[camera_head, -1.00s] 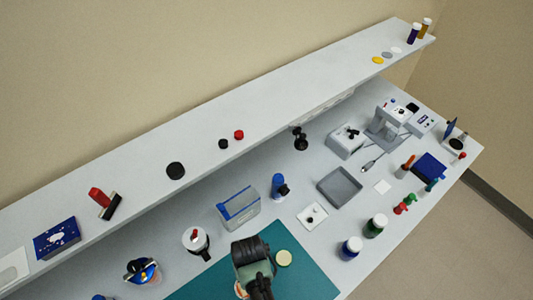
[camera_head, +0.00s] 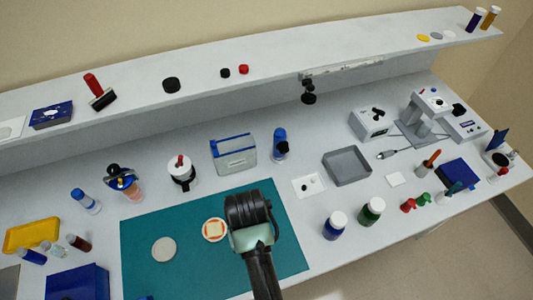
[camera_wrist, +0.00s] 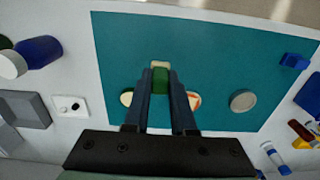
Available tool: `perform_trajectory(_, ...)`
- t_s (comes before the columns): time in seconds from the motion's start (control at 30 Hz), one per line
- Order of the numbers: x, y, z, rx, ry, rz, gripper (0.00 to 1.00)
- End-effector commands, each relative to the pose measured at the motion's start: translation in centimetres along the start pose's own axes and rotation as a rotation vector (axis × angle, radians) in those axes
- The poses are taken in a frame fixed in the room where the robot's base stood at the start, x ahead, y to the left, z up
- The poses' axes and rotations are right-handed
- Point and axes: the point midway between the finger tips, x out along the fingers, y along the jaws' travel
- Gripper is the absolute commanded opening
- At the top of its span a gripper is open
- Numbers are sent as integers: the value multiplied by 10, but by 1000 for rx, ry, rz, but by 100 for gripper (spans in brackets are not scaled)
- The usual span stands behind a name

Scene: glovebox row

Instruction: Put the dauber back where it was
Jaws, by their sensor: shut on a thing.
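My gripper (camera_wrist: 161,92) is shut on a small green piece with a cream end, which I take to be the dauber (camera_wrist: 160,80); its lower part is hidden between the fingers. In the head view my gripper (camera_head: 250,213) is over the teal mat (camera_head: 140,275) and hides the dauber. On the mat, a round dish with an orange and cream pattern (camera_head: 214,230) lies just left of my gripper. It also shows partly behind a finger in the wrist view (camera_wrist: 194,101). Another cream disc (camera_wrist: 127,98) peeks out at the other finger. A grey-cream disc (camera_head: 164,249) lies further left.
A shelf (camera_head: 320,70) overhangs the back.

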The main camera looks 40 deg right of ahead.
Motion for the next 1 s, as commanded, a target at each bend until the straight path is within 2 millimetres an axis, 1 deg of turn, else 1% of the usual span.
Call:
perform_trajectory(0.3,48,0,1,1,-4,0,0)
perform_trajectory(0.47,63,0,1,1,-3,0,0)
perform_trajectory(0.6,83,0,1,1,-4,0,0)
perform_trajectory(0.7,94,0,1,1,-2,0,0)
perform_trajectory(0.8,98,0,1,0,-1,0,0)
perform_trajectory(1.0,98,0,0,0,0,0,0)
